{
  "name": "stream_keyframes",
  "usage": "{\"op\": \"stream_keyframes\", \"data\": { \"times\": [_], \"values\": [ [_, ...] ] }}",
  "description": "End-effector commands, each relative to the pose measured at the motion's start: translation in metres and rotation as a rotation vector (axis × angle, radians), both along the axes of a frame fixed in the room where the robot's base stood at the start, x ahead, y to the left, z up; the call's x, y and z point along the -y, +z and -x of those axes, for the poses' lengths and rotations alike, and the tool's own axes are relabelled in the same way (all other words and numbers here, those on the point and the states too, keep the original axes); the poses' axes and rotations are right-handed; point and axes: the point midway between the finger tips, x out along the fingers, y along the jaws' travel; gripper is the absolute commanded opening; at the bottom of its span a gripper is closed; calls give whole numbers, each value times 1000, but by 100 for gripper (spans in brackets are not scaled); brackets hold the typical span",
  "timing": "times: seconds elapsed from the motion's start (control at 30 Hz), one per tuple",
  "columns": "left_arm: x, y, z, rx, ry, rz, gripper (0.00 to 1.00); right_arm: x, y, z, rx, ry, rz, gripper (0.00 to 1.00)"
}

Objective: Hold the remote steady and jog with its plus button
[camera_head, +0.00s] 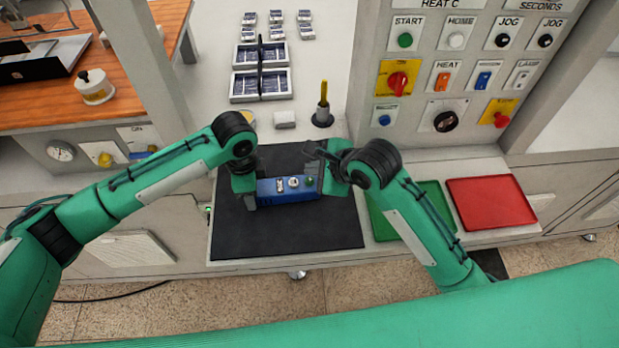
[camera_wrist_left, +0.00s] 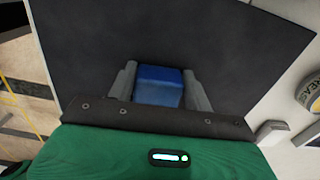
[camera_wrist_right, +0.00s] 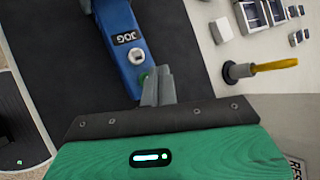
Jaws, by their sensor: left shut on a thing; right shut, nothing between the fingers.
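The blue remote (camera_head: 288,192) lies level over the black mat (camera_head: 290,232). Its top carries a JOG label, a pale button (camera_wrist_right: 137,56) and a green button (camera_wrist_right: 143,77) at the end near my right gripper; I cannot read a plus mark. My left gripper (camera_head: 259,193) is shut on the remote's left end; in the left wrist view its fingers sit on both sides of the blue body (camera_wrist_left: 158,86). My right gripper (camera_wrist_right: 157,78) is shut and empty, its tips close beside the green button. I cannot tell whether they touch it.
A green tray (camera_head: 429,190) and a red tray (camera_head: 493,203) lie right of the mat. A control panel (camera_head: 470,75) with buttons and knobs stands behind them. A yellow-handled tool (camera_head: 323,100) stands upright behind the mat, near racks (camera_head: 260,84) of small packs.

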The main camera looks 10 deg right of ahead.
Motion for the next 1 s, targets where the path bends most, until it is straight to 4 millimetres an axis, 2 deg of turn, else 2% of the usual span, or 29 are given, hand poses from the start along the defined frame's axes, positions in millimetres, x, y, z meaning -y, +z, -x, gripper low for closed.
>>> {"op": "stream_keyframes", "data": {
  "times": [0.23,1.0],
  "values": [
    [0,0,0,1,0,1,20,0,-11,0,1,-1,0,0],
    [0,0,0,1,0,1,20,0,-11,0,1,0,1,0]
  ]
}}
